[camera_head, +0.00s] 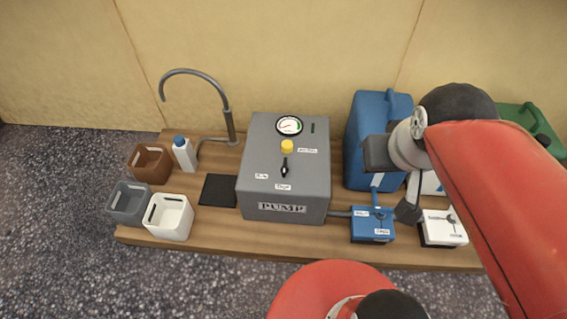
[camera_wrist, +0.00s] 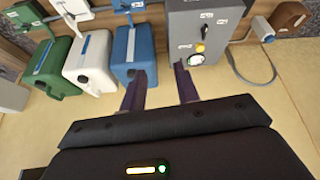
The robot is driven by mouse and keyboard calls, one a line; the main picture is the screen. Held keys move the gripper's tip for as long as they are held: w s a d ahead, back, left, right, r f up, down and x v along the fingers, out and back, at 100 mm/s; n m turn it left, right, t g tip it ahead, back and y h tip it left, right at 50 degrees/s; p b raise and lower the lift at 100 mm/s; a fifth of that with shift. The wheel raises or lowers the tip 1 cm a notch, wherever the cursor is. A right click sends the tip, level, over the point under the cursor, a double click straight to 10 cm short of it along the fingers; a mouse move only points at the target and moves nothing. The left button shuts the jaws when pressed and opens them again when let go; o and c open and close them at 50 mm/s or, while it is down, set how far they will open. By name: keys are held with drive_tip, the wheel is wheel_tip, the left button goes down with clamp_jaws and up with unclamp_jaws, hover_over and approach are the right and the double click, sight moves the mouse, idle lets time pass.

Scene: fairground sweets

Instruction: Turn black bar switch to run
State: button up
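The grey pump box (camera_head: 315,180) stands on the wooden board, with the black bar switch (camera_head: 284,170) on its sloping top. The bar points roughly up and down the picture, its upper end near the yellow knob (camera_head: 287,147). Small white labels sit to its left and below, too small to read surely. In the wrist view the switch (camera_wrist: 204,29) shows small and blurred on the pump. My gripper (camera_wrist: 161,76) is open and empty, fingers apart, clear of the pump. In the head view it hangs to the pump's right, before the blue jug, its fingers not clearly seen.
A blue jug (camera_head: 361,135) stands right of the pump, with a green jug (camera_head: 527,119) farther right. A blue valve box (camera_head: 372,228) and a white one (camera_head: 447,229) sit in front. A curved pipe (camera_head: 194,74), a bottle (camera_head: 184,155) and several bins stand left.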

drive_tip(key=o, duration=0.7)
drive_tip(key=w+a+n, duration=0.1)
drive_tip(key=w, duration=0.2)
drive_tip(key=w+a+f+n+g, duration=0.1)
drive_tip(key=w, duration=0.1)
drive_tip(key=w+a+n+g, duration=0.1)
drive_tip(key=w+n, duration=0.1)
drive_tip(key=w, duration=0.1)
drive_tip(key=shift+w+a+f, duration=0.15)
drive_tip(key=shift+w+f, duration=0.1)
drive_tip(key=shift+w, duration=0.05)
drive_tip(key=o, duration=0.4)
drive_tip(key=w+a+f+n, duration=0.1)
drive_tip(key=w, duration=0.1)
drive_tip(key=w+a+f+n+g+h, duration=0.1)
drive_tip(key=w+a+f+n, duration=0.1)
drive_tip(key=w, duration=0.1)
drive_tip(key=w+a+f+n, duration=0.1)
drive_tip(key=w+a+f, duration=0.1)
drive_tip(key=w, duration=0.1)
drive_tip(key=shift+a+g+h+b, duration=0.15)
drive_tip(key=shift+g+h+b, duration=0.15)
drive_tip(key=shift+c, duration=0.2)
drive_tip(key=n+g+h, duration=0.2)
drive_tip(key=n+h, duration=0.1)
drive_tip(key=n, duration=0.6)
approach(284, 165)
drive_tip(key=b+x, duration=0.1)
drive_tip(key=x, duration=0.7)
drive_tip(key=shift+f, duration=0.35)
